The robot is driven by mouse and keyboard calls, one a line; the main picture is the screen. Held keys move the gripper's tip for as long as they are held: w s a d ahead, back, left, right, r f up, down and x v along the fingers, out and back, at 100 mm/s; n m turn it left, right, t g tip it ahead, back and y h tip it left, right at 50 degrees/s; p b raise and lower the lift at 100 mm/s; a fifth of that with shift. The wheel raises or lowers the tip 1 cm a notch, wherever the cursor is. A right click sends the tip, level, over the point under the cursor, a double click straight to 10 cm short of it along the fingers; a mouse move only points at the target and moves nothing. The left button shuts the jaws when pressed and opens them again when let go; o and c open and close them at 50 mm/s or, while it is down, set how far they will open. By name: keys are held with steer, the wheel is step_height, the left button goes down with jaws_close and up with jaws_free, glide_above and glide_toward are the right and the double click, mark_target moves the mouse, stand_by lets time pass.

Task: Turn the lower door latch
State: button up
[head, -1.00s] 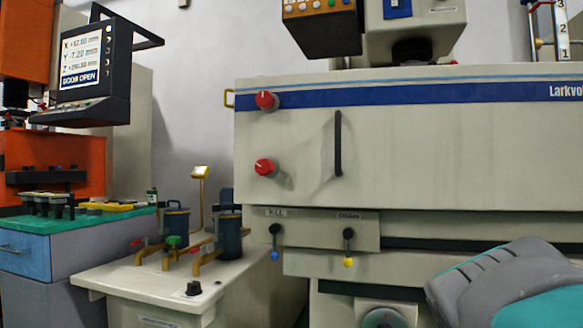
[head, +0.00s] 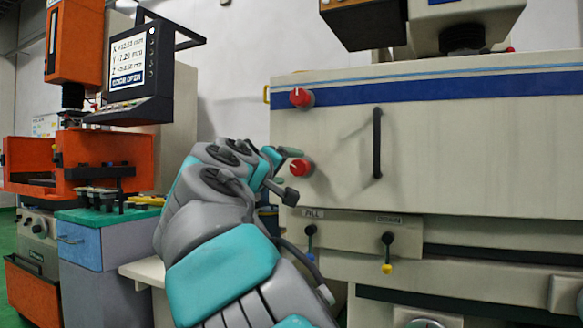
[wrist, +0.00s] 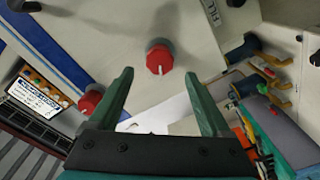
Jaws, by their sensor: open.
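The lower door latch (head: 301,168) is a red knob on the cream tank door, below a matching upper red latch (head: 301,97). In the wrist view the lower latch (wrist: 159,58) lies ahead of the opening between the fingers, and its white mark points down in that picture. The upper latch (wrist: 90,101) shows to the left, partly behind the left finger. My gripper (head: 284,173) is at the lower latch's left in the head view. In the wrist view my gripper (wrist: 158,76) is open and empty, with its green fingers well apart. I see no contact with the latch.
A dark vertical handle (head: 377,143) stands on the door to the right. Fill lever (head: 310,238) and drain lever (head: 388,250) hang below the door. A screen console (head: 137,70) and an orange machine (head: 120,165) stand at the left. The wrist view shows pipework (wrist: 262,62) at the right.

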mark_target(297, 168)
steer(key=p+x, duration=0.1)
steer(key=x, duration=0.6)
steer(key=shift+w+d+f, duration=0.1)
steer(key=shift+w+d, duration=0.05)
steer(key=shift+d, duration=0.1)
jaws_close()
stand_by(0.5)
